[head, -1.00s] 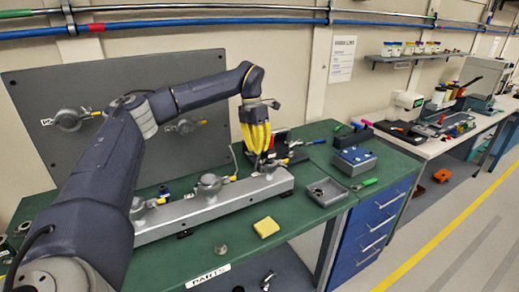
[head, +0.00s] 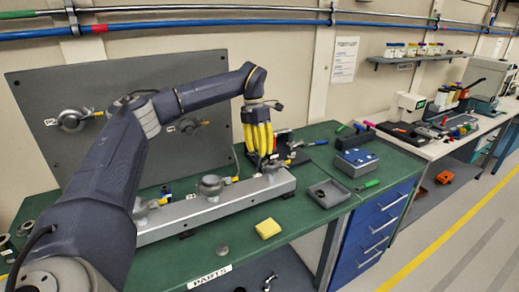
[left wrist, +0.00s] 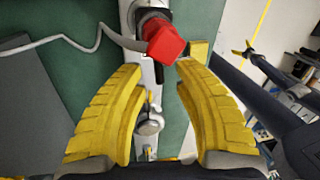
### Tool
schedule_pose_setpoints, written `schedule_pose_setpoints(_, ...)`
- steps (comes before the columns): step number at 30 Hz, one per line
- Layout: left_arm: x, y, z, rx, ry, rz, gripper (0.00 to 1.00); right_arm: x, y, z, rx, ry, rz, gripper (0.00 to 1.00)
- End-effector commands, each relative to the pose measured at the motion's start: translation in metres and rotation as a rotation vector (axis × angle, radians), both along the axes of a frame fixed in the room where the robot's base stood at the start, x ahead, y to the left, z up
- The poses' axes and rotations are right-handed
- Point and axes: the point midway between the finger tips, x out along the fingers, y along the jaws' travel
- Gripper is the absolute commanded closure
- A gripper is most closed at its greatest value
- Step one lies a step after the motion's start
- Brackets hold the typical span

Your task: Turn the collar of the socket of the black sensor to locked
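My left gripper (head: 259,138) points down over the right end of the grey rail (head: 215,207) in the head view. In the left wrist view its yellow fingers (left wrist: 160,115) are spread apart with a gap between them, one on each side of the rail. Below them lies a round silver fitting (left wrist: 150,124), and above it a red part (left wrist: 165,43) with black beside it. I cannot tell which piece is the black sensor or how its collar is turned; the fingers hide that spot in the head view. Small yellow fingers (left wrist: 249,50) at the right seem to be my right gripper.
A yellow block (head: 267,228), a grey tray (head: 328,192) and a blue-topped box (head: 355,161) lie on the green bench. A grey cable (left wrist: 70,40) runs left of the rail in the wrist view.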

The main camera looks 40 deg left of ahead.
Motion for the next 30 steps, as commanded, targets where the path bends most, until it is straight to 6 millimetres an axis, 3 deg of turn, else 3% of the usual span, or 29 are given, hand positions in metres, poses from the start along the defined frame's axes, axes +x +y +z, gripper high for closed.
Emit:
schedule_pose_setpoints(8,0.001,0.001,0.007,0.000,-0.002,0.000,0.69,0.000,-0.001,0.000,-0.001,0.001,0.000,0.00)
schedule_pose_setpoints(24,0.005,0.015,0.091,0.000,-0.003,0.002,0.69,0.000,0.000,0.000,0.000,0.000,0.000,0.00)
schedule_pose_setpoints(30,0.005,0.019,0.110,0.000,-0.001,0.000,0.69,0.000,0.000,0.000,0.000,0.000,0.000,0.00)
